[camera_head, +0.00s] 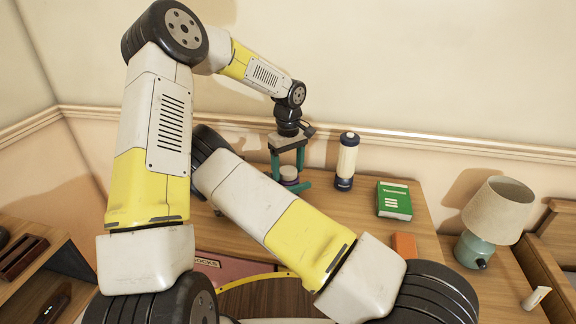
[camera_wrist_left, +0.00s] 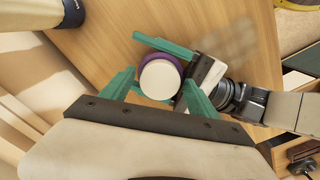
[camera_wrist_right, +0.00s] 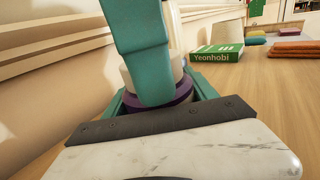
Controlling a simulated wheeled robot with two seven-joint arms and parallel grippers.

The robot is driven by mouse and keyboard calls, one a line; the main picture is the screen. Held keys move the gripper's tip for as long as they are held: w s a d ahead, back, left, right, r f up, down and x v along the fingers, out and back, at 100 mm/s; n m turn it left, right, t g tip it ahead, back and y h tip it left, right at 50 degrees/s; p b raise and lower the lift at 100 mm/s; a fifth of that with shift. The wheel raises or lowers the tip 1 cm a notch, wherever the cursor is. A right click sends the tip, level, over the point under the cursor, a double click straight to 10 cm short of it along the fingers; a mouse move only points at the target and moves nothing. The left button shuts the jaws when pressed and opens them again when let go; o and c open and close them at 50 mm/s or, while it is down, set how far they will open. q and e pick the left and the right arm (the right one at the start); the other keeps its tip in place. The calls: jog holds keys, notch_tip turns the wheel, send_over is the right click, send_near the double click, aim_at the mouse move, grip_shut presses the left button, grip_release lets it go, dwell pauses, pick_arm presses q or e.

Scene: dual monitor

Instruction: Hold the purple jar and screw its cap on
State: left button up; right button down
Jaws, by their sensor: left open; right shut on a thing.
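The purple jar (camera_head: 290,184) stands upright on the wooden desk, with a pale round cap (camera_head: 289,173) on its top. In the left wrist view the cap (camera_wrist_left: 160,80) hides most of the jar, leaving a purple rim (camera_wrist_left: 178,63). I cannot tell how tightly the cap sits. My right gripper (camera_head: 291,188) is shut on the jar's body (camera_wrist_right: 182,92) from the side, low over the desk. My left gripper (camera_head: 287,164) points down from above, its teal fingers open on either side of the cap. One left finger hides part of the cap in the right wrist view.
A cream and navy bottle (camera_head: 347,162) stands right of the jar near the wall. A green book (camera_head: 394,200), an orange block (camera_head: 403,245) and a lamp (camera_head: 498,212) are farther right. My arms cover much of the desk (camera_head: 340,205).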

pick_arm(q)
jog(key=c, duration=1.5)
jog(key=shift+o, duration=0.2)
jog(key=m, duration=1)
jog(key=shift+m, duration=0.3)
jog(key=m, duration=0.9)
jog(key=shift+m, duration=0.4)
jog(key=o, duration=1.5)
